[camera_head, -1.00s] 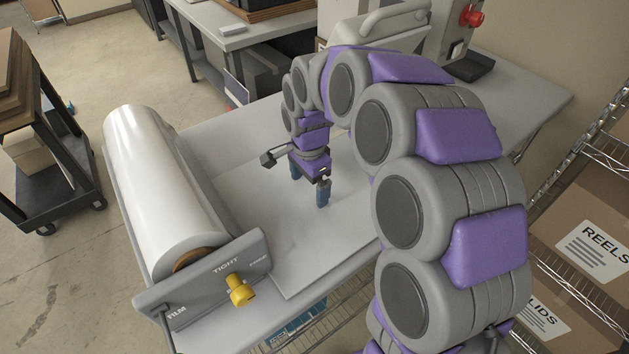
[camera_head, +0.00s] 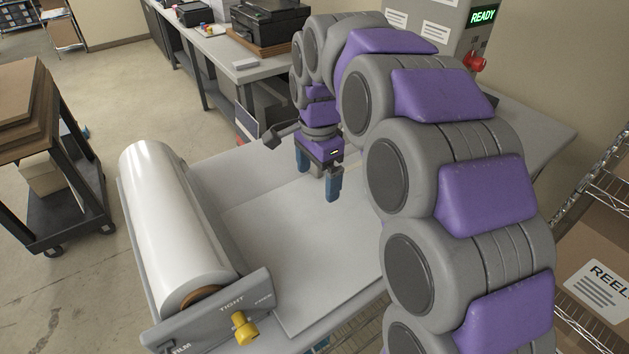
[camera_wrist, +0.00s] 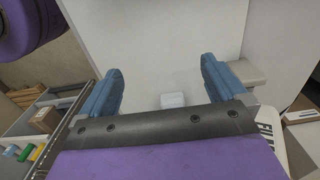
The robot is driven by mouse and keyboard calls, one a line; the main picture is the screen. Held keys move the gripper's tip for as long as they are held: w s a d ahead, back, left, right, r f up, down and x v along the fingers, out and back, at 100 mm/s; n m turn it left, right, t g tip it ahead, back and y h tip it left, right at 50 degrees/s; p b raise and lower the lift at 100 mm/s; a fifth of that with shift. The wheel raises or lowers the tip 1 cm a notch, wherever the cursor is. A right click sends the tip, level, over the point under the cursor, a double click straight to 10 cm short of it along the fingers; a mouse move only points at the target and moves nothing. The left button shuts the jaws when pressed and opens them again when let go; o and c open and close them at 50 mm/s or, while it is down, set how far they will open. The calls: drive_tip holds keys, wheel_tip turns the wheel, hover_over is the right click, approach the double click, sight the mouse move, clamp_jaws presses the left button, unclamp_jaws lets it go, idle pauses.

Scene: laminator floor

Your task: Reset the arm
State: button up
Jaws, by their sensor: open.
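My arm, in purple and grey segments, arches over the laminator table in the head view. My gripper (camera_head: 319,178) points down above the light grey table plate (camera_head: 275,235), with its two blue fingers apart and nothing between them. In the wrist view my gripper (camera_wrist: 162,85) also shows open, with a blue finger at each side and a pale surface beyond. A small white block (camera_wrist: 172,100) shows between the fingers there, farther off.
A white film roll (camera_head: 175,225) lies at the table's left, with a yellow knob (camera_head: 243,328) at its near end plate. A machine with a green READY display (camera_head: 483,16) and red button (camera_head: 475,62) stands behind my arm. A cart (camera_head: 50,165) is at left; wire shelving with a box (camera_head: 590,275) is at right.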

drive_tip(key=shift+d+r, duration=0.1)
drive_tip(key=shift+d, duration=0.25)
drive_tip(key=shift+a, duration=0.1)
drive_tip(key=s+d+f+n, duration=0.2)
drive_tip(key=s+d+n, duration=0.1)
drive_tip(key=s, duration=0.8)
drive_tip(key=s+d+f+n+g, duration=0.1)
drive_tip(key=s+d+f+n, duration=0.2)
drive_tip(key=s+d, duration=0.3)
drive_tip(key=s+d+f+n, duration=0.2)
drive_tip(key=s+d+n, duration=0.2)
drive_tip(key=s, duration=1.1)
drive_tip(key=shift+s+d+f+n+g, duration=0.15)
drive_tip(key=shift+s+f+n+g, duration=0.25)
drive_tip(key=shift+n, duration=0.2)
drive_tip(key=shift+c, duration=0.5)
